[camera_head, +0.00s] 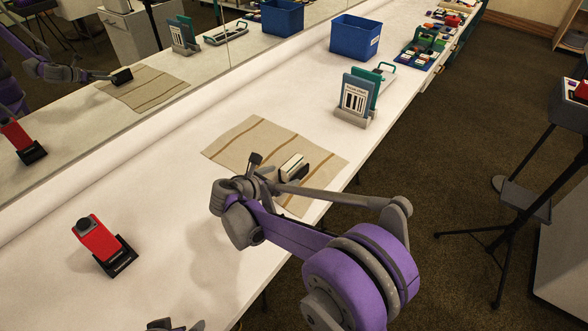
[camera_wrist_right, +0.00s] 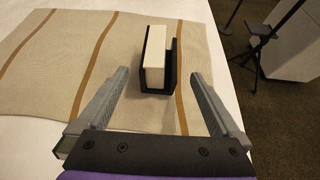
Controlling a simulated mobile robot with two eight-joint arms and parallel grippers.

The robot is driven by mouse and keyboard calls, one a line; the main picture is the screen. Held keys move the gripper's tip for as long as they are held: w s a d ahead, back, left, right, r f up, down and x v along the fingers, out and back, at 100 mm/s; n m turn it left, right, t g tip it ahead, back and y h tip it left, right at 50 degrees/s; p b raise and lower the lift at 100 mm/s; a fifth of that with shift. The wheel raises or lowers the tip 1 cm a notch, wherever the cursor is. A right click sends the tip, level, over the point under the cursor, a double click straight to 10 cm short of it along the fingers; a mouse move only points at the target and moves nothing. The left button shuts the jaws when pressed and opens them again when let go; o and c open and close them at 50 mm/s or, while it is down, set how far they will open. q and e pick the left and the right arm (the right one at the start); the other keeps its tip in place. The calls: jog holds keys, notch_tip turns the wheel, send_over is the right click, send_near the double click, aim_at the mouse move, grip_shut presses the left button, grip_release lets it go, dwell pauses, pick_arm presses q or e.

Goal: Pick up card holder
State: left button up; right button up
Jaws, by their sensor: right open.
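The card holder (camera_head: 293,167) is a small black stand with a block of white cards in it. It stands on a beige striped cloth. In the right wrist view the card holder (camera_wrist_right: 153,60) is between and just beyond the fingertips, with its dark side wall to the right. My right gripper (camera_head: 274,168) is open and close beside it. In the wrist view the right gripper (camera_wrist_right: 158,76) has a clear gap on both sides of the holder, and nothing is held. At the bottom edge of the head view only a small grey part shows, perhaps of my left gripper (camera_head: 174,326).
The cloth (camera_head: 235,149) lies on a long white table (camera_head: 165,200). A red device (camera_head: 98,238) on a black base stands at the front left. A rack with a card (camera_head: 353,100), a blue bin (camera_head: 354,37) and small boxes are farther back. A mirror runs along the left.

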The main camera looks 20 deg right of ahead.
aim_at(294, 171)
jog(key=x, duration=0.7)
jog(key=shift+w+d+f, duration=0.15)
jog(key=shift+d+f, duration=0.05)
jog(key=shift+f, duration=0.05)
jog(key=shift+r, duration=0.1)
grip_shut()
